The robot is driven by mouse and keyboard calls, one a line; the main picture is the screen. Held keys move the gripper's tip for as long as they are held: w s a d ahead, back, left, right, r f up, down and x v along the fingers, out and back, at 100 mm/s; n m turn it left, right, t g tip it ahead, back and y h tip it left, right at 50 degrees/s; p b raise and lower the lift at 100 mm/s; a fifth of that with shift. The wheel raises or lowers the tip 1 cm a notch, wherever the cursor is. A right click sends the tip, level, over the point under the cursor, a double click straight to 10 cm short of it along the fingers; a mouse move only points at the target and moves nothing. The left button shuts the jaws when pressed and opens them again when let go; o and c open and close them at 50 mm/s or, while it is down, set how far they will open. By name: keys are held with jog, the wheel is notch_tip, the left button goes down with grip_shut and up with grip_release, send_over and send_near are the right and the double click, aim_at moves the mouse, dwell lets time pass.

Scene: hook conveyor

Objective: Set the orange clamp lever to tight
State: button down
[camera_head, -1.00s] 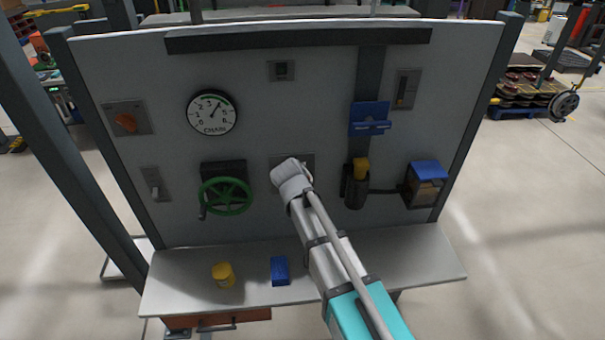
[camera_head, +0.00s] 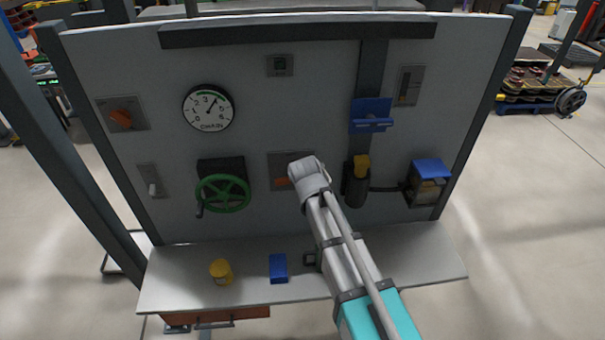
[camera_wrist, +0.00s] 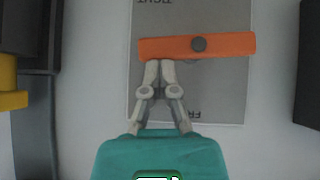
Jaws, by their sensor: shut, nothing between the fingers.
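The orange clamp lever (camera_wrist: 197,46) lies nearly level across its grey plate (camera_wrist: 215,100) in the wrist view, on a dark round pivot. Upside-down lettering reading TIGHT shows at the picture's top, and partly hidden letters "FR" show lower down. My gripper (camera_wrist: 160,65) is shut and empty, its fingertips at the lower edge of the lever's left part; I cannot tell whether they touch it. In the head view a bit of the lever (camera_head: 279,183) shows left of my arm's end, which hides the rest of it and the fingertips.
On the panel, a green handwheel (camera_head: 222,193) is left of the plate, and a dark cylinder with a yellow top (camera_head: 361,165) is right. A yellow can (camera_head: 221,271) and blue block (camera_head: 278,268) stand on the shelf (camera_head: 410,258), whose right part is clear.

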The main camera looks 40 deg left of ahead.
dwell(0.6)
jog(key=shift+s+r, duration=0.1)
jog(key=p+v, duration=0.7)
jog(key=v, duration=0.2)
jog(key=shift+s+d+r, duration=0.2)
jog(key=shift+s, duration=0.05)
dwell(0.8)
